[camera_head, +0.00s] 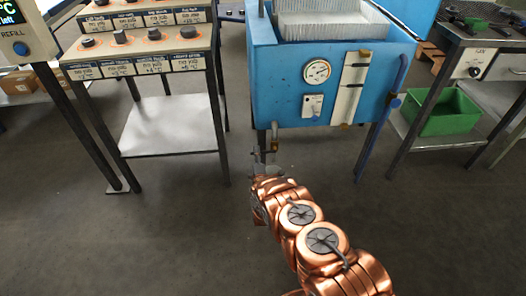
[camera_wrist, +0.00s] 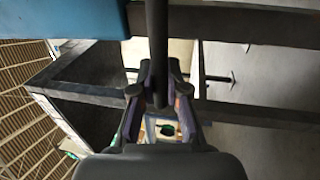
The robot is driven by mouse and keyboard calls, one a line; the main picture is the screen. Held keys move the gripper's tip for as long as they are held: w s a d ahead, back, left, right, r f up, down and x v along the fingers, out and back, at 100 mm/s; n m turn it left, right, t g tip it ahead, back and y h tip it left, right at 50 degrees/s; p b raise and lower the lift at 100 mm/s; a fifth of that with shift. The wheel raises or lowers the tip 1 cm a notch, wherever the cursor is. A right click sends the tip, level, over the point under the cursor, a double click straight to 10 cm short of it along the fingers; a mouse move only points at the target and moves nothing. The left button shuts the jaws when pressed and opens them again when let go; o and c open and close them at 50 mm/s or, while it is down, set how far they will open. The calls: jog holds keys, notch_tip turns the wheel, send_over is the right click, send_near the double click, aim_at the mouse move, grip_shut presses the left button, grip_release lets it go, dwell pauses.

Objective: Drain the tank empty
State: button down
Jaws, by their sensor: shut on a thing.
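The blue tank (camera_head: 278,90) stands on dark legs at the upper middle of the head view, with a round dial gauge (camera_head: 316,72) and a pale vertical strip (camera_head: 350,88) on its front. Its level inside is hard to tell. A thin drain pipe or valve part (camera_head: 274,132) hangs below its left front corner. My gripper (camera_head: 268,165) is just under that corner. In the wrist view, my gripper (camera_wrist: 158,98) is shut on a dark upright bar (camera_wrist: 157,45), which looks like part of the drain. The valve's setting cannot be told.
A stand with knobs and labels (camera_head: 150,46) and a lower shelf (camera_head: 170,125) is at the left. A bench with a green bin (camera_head: 443,112) is at the right. A tank leg (camera_head: 368,150) is right of my arm. The front floor is clear.

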jog(key=c, duration=1.2)
grip_release()
jog(key=shift+f, duration=0.1)
jog(key=shift+o, duration=0.2)
jog(key=shift+s, duration=0.15)
jog(key=v, duration=1.2)
jog(key=shift+d, duration=0.1)
